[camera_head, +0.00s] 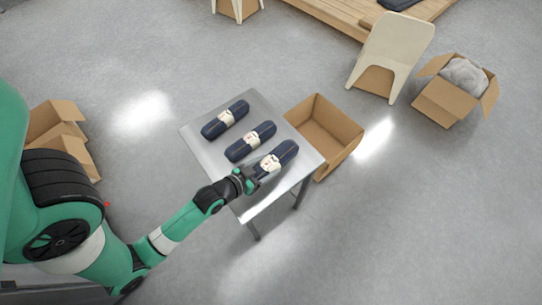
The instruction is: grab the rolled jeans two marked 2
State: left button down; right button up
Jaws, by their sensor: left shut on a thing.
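Three rolled jeans, dark blue with pale bands, lie in a row on a small metal table (262,209). One roll (225,119) is at the back left, one (251,142) in the middle and one (287,152) at the front right. Red marks show on the bands, but the numbers are too small to read, so I cannot tell which is marked 2. My left gripper (252,178) is shut on the front-right roll at its near-left end. The roll appears to be at the tabletop. My right gripper is not in view.
An open empty cardboard box (325,130) stands just right of the table. A cream chair (393,50) and a box with grey contents (458,88) are at the upper right. Open cardboard boxes (58,130) stand at the left. The floor in front is clear.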

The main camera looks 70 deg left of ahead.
pick_arm(q)
jog(key=s+d+r+b, duration=0.2)
jog(key=s+d+r, duration=0.1)
jog(key=s+d, duration=0.2)
jog(key=shift+d, duration=0.7)
